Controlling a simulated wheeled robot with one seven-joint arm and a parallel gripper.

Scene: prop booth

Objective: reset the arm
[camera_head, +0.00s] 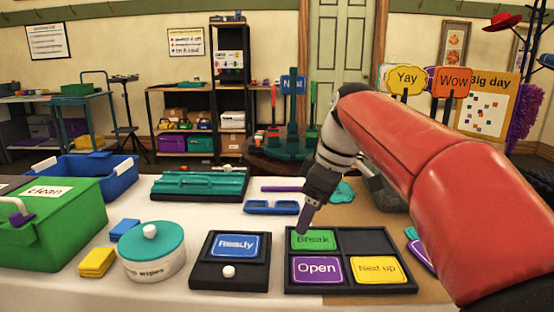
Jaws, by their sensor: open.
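My arm reaches in from the right in the head view, red at the near part and grey and black towards the wrist. My gripper (306,216) points down over the back left part of a black card tray (345,288). Its fingertips are just above or behind the green "Break" card (313,240); I cannot tell whether they touch it. Nothing shows between the fingers. The tray also holds a purple "Open" card (317,270) and a yellow "Next up" card (378,269). Its back right compartment (364,241) is empty.
Left of the tray stand a black holder (228,277) with a blue "Ready" card (237,245), a wipes tub (152,258) and a green "clean" bin (55,225). Signs stand at right.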

